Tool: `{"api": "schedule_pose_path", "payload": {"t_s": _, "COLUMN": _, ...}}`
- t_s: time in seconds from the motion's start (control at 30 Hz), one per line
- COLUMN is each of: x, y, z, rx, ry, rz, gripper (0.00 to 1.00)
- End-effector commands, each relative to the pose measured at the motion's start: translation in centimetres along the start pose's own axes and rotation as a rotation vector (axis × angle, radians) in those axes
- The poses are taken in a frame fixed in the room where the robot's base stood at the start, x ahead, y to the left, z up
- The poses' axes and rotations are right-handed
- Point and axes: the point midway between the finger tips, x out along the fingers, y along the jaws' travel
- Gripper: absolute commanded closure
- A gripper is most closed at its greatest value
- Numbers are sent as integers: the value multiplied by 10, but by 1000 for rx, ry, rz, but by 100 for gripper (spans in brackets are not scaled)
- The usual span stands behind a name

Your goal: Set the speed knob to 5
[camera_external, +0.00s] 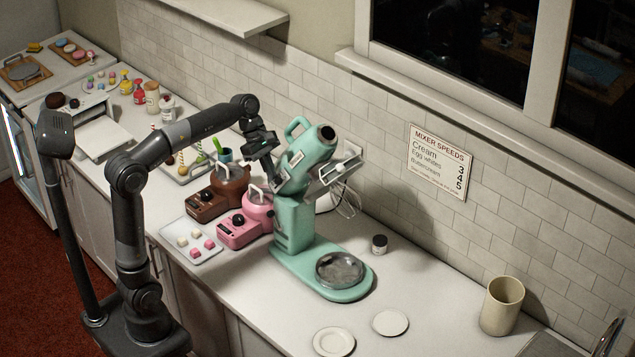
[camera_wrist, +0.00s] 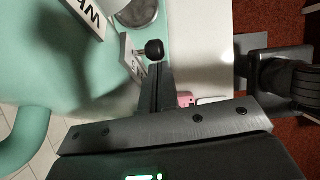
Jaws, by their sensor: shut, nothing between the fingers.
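A mint-green stand mixer (camera_external: 295,215) stands on the counter with its head tilted up and a whisk (camera_external: 347,198) hanging from the raised end. My gripper (camera_external: 278,182) is shut and empty beside the mixer head, on its left side. In the wrist view, a round black knob (camera_wrist: 154,49) sticks out from a light plate (camera_wrist: 131,58) on the mixer. The shut fingertips (camera_wrist: 155,68) are right at the knob; I cannot tell whether they touch. The knob's setting is not readable. A wall sign (camera_external: 438,160) reads Mixer Speeds: Cream 3, Egg whites 4, Buttercream 5.
A pink appliance (camera_external: 257,209) and a brown one (camera_external: 232,178), each with a dark knob, stand close left of the mixer. A tray of cubes (camera_external: 190,241) lies in front.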

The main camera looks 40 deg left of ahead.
Motion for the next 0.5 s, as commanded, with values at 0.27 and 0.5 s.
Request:
{"api": "schedule_pose_path", "payload": {"t_s": 0.27, "x": 1, "y": 0, "z": 0, "rx": 0, "ry": -1, "rz": -2, "gripper": 100}}
{"api": "schedule_pose_path", "payload": {"t_s": 0.5, "x": -5, "y": 0, "z": -20, "rx": -3, "ry": -1, "rz": 0, "gripper": 100}}
